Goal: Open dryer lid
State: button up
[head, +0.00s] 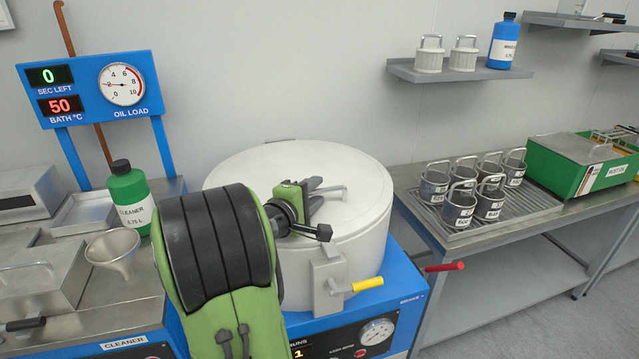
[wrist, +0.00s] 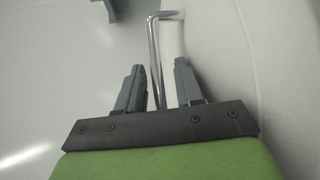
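The white round dryer (head: 365,235) stands on a blue base, with its flat lid (head: 255,165) down. A thin metal handle (head: 335,189) sits on the lid; it also shows in the wrist view (wrist: 155,45) as a bent bar. My gripper (head: 318,205) is over the lid beside the handle, and my green arm covers the lid's near left part. In the wrist view my gripper's fingers (wrist: 161,85) are apart, with the bar lying between them in the picture. I cannot tell whether either finger touches it. A yellow-gripped latch lever (head: 367,284) is on the dryer's front.
A red-gripped brake lever (head: 445,267) sticks out at right. A green cleaner bottle (head: 129,198) and funnel (head: 112,248) stand at left. Several small baskets (head: 460,207) stand on the right bench. A wall shelf (head: 460,73) hangs behind. Space above the lid looks clear.

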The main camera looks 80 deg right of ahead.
jog(key=shift+d, duration=0.15)
jog(key=shift+a+r, duration=0.1)
jog(key=shift+a, duration=0.1)
grip_shut()
